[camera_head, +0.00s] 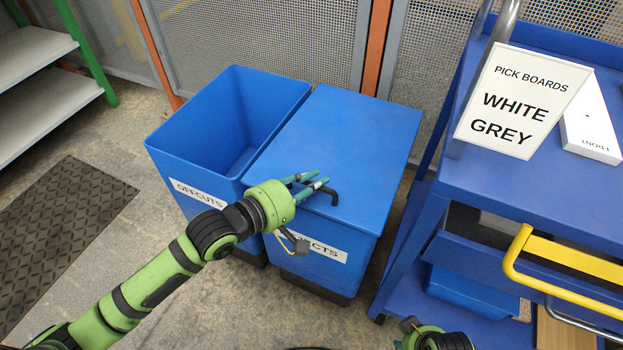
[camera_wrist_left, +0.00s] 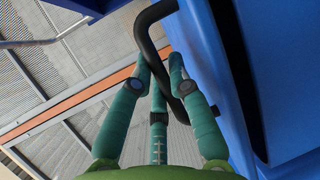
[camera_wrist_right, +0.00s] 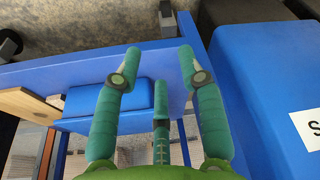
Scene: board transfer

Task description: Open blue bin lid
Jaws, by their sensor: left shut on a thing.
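The right-hand blue bin has a flat blue lid (camera_head: 348,140), which lies closed on top. A black bent handle (camera_head: 334,196) is at the lid's front edge and also shows in the left wrist view (camera_wrist_left: 146,38). The bin's white label (camera_head: 328,253) is partly hidden by my left gripper. My left gripper (camera_head: 318,183) is shut on the handle, its teal fingers on both sides of the bar in the left wrist view (camera_wrist_left: 160,72). My right gripper (camera_wrist_right: 157,65) is open and empty in the right wrist view, its fingers spread apart.
An open, empty blue bin labelled OFFCUTS (camera_head: 180,140) stands directly left of the lidded bin. A blue cart (camera_head: 540,185) with a yellow handle (camera_head: 512,255), a sign (camera_head: 520,100) and a white box (camera_head: 590,128) stands at the right. A mesh fence (camera_head: 260,40) is behind.

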